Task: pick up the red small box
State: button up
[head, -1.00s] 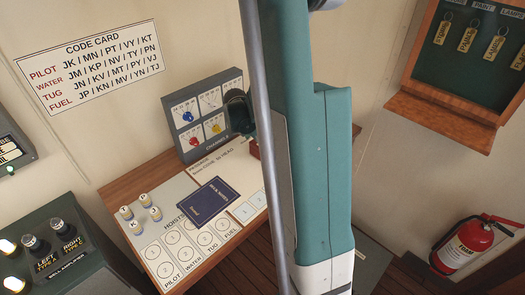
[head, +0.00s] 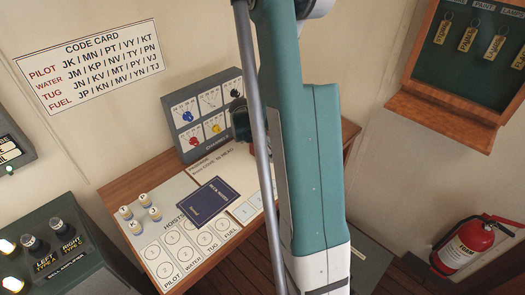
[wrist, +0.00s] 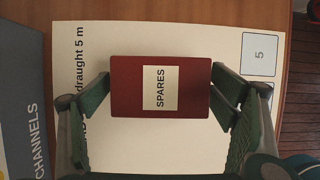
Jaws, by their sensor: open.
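The red small box (wrist: 129,88) carries a white "SPARES" label and sits on the white printed sheet in the wrist view. My gripper (wrist: 160,91) is open, with one green finger at the left side of the box and the other at the right side. The box lies between the fingertips, which are very close to its sides; I cannot tell whether they touch. In the head view only a bit of red shows beside my arm, and my arm hides most of that spot.
The grey channels panel (head: 208,112) stands at the back of the desk. A dark blue book (head: 212,196) and several small cylinders (head: 137,227) lie left of my arm. A key cabinet (head: 452,110) and a fire extinguisher (head: 463,247) are at the right.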

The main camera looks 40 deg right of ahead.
dwell(0.5)
jog(key=c, duration=1.1)
jog(key=shift+r, duration=0.15)
jog(key=shift+r+p, duration=0.4)
jog(key=shift+r, duration=4.45)
